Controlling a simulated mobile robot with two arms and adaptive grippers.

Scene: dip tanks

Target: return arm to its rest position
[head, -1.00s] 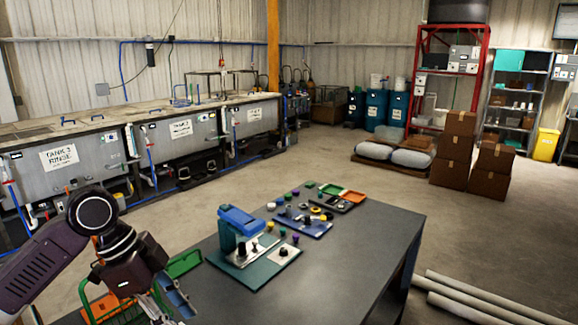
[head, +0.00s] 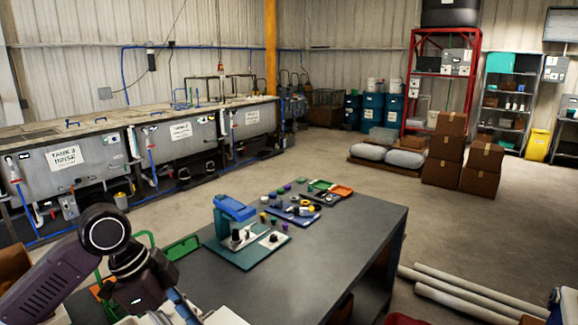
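My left arm (head: 55,282) comes in from the lower left, bent over the near left corner of the dark grey workbench (head: 335,265). Its gripper (head: 178,308) is low at the bottom edge of the head view, partly cut off and seen from behind, so its fingers cannot be made out.
The bench holds a blue press-like fixture (head: 232,212) on a green board, small coloured parts and trays (head: 330,188). Pale pipes (head: 470,292) lie on the floor at right. Dip tanks (head: 60,175) line the left wall. Brown boxes (head: 447,150) stand behind open floor.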

